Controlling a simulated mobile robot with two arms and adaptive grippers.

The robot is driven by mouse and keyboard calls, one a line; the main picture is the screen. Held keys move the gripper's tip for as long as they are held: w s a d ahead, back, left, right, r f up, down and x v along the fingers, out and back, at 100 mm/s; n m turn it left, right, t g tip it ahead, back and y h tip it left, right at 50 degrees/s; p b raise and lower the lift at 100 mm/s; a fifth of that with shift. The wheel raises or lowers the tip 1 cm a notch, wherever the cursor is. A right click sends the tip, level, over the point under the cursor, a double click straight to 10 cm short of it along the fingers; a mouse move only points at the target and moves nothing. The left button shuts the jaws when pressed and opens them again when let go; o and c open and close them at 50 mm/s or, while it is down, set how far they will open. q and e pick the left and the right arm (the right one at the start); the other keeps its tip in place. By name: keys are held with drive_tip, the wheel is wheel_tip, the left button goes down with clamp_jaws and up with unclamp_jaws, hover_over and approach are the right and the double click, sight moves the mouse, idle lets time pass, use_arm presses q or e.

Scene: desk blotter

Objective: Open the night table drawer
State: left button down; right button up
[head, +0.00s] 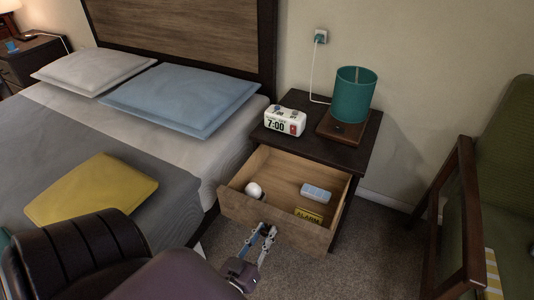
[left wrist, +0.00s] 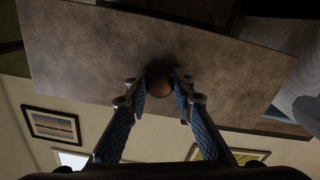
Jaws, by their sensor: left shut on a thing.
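The night table (head: 366,143) stands right of the bed, and its drawer (head: 323,237) is pulled well out. Inside the drawer lie a white rounded object (head: 254,190), a pale blue box (head: 316,192) and a yellow item (head: 308,215). My left gripper (head: 267,230) is at the middle of the drawer front. In the left wrist view the gripper (left wrist: 160,85) has its fingers on either side of the round brown knob (left wrist: 160,86), shut on it. The drawer front (left wrist: 90,50) fills the upper part of that view. My right gripper is not in view.
A white alarm clock (head: 285,122) and a teal lamp (head: 354,95) stand on the night table. The bed (head: 150,125) is close on the drawer's left. A green chair with a wooden frame (head: 462,200) stands at the right. Carpet (head: 370,250) is clear between.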

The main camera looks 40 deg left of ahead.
use_arm(q)
drive_tip(key=c, duration=1.6)
unclamp_jaws()
drive_tip(key=v, duration=1.2)
drive_tip(key=shift+f, duration=0.1)
